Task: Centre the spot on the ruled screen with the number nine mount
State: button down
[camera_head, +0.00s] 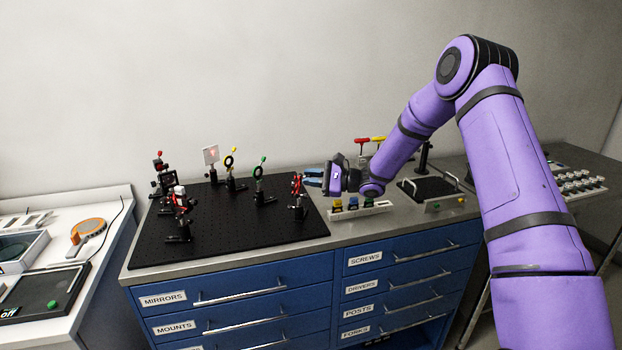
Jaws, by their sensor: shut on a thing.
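The small white screen (210,155) stands on a post at the back of the black breadboard (235,228). A faint reddish spot shows on it; its ruling and the spot's exact place are too small to read. A mount with red parts (298,186) stands on a black post at the board's right edge. My gripper (305,176) comes in from the right with its blue fingers at this mount's upper part, shut on it. The exact part gripped is hidden or too small to tell. No mount number is readable, so I cannot tell which is number nine.
Mounts with a yellow knob (230,163) and a green knob (259,177) stand mid-board. Several red-and-black mounts (180,200) crowd the left side. A tray of small coloured items (360,207) lies below my wrist. The board's front is clear.

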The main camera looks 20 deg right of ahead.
jog(key=c, duration=1.1)
grip_release()
jog(key=shift+o, duration=0.2)
jog(key=v, duration=1.1)
